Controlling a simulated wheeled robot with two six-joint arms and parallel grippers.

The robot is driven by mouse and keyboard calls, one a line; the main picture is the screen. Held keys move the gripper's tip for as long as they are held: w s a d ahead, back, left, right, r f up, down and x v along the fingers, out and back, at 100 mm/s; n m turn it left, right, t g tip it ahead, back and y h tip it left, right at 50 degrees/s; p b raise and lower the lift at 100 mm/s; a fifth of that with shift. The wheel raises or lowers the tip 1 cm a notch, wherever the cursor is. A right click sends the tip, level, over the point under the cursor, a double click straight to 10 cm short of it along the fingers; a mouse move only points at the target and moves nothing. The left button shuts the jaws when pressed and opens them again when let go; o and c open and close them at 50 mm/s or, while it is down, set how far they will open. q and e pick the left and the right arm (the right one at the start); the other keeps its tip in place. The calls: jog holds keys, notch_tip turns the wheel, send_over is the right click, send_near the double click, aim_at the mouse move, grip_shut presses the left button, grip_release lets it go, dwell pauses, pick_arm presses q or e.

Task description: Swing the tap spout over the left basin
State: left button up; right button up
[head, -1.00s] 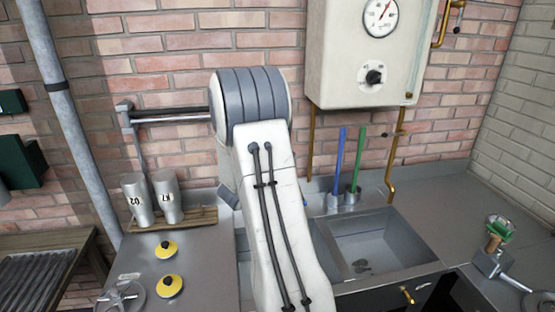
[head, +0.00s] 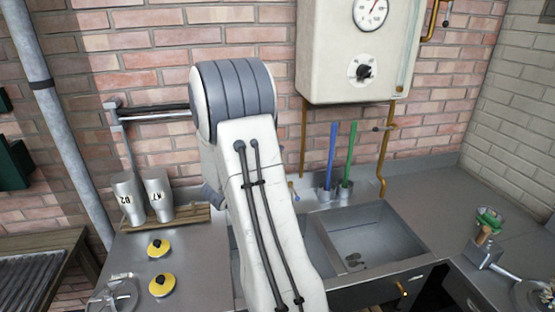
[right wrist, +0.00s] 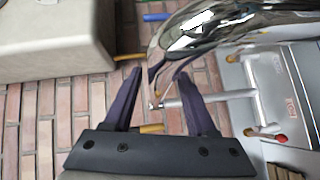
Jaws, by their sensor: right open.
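The sink shows in the head view, with the right basin (head: 372,238) clear and a strip of the left basin (head: 318,250) beside my arm. My white arm hides the rest of the left basin and most of the tap. In the right wrist view, the curved chrome tap spout (right wrist: 205,35) is large and close, at the top. My right gripper (right wrist: 160,85) is open, its dark fingers apart, with part of the chrome between or just before them. Whether either finger touches it I cannot tell. My left gripper is not in view.
A white boiler (head: 355,50) hangs on the brick wall, with a brass pipe (head: 387,150) beside the sink. Blue and green handles (head: 332,150) stand in holders behind it. Two metal cups (head: 128,197) and yellow-topped items (head: 160,285) stand left.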

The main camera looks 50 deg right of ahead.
jog(key=s+a+r+b, duration=0.1)
jog(key=a, duration=0.7)
